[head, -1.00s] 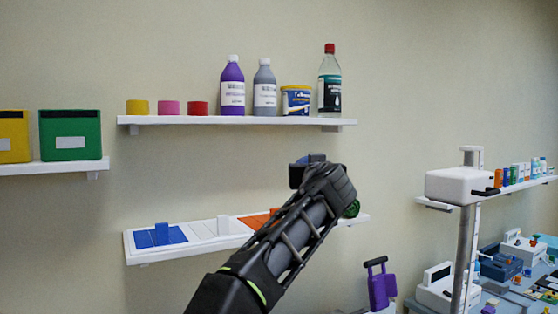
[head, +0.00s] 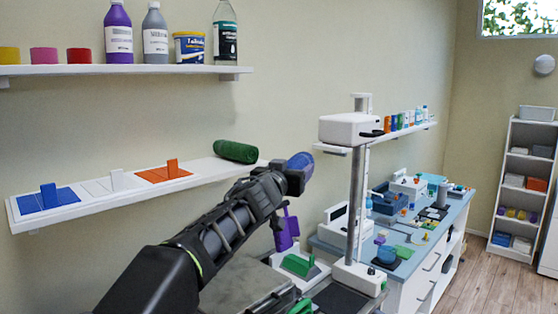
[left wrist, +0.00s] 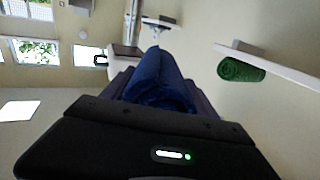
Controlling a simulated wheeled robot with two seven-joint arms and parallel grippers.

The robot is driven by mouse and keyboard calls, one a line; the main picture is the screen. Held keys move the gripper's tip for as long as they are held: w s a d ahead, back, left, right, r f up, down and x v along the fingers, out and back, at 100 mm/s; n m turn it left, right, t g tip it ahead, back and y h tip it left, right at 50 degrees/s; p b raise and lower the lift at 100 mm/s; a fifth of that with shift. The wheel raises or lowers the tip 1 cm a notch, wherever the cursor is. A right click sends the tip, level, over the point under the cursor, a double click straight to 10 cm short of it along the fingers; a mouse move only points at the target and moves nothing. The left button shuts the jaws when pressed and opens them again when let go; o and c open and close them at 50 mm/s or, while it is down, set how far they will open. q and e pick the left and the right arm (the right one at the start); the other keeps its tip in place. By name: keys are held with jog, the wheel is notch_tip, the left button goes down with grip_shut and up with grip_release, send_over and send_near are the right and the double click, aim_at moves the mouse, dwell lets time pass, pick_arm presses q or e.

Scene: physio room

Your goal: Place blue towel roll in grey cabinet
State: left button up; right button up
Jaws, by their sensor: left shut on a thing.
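My left gripper (head: 294,174) is shut on the blue towel roll (head: 302,160). It holds the roll in the air, in front of the wall and to the right of the lower shelf's end. In the left wrist view the blue towel roll (left wrist: 160,80) sticks out beyond the dark gripper body, whose fingers are mostly hidden. I cannot make out a grey cabinet in either view. My right gripper is not in view.
A green towel roll (head: 236,151) lies on the lower wall shelf (head: 208,168), right of blue, white and orange panels. A white device on a post (head: 356,200) stands just right of my gripper. Behind it is a cluttered counter (head: 455,215). A white shelf unit (head: 503,180) stands far right beside open floor.

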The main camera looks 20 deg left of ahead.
pick_arm(q)
jog(key=s+d+f+m+g+h+b, duration=0.1)
jog(key=s+d+f+m+h, duration=0.15)
jog(key=d+f, duration=0.55)
jog(key=s+d+f+m+h+b, duration=0.1)
jog(key=s+d+f+h, duration=0.15)
jog(key=f, duration=0.85)
jog(key=s+a+f+n+y+b, duration=0.1)
jog(key=s+a+f, duration=0.4)
jog(key=f, duration=0.7)
jog(key=s+a+f+n+t+y, duration=0.1)
jog(key=s+a+f+n+y, duration=0.2)
jog(key=f, duration=0.9)
jog(key=s+a+y, duration=0.2)
jog(key=s, duration=0.1)
jog(key=shift+s+a+f+b, duration=0.2)
jog(key=shift+f+b, duration=0.2)
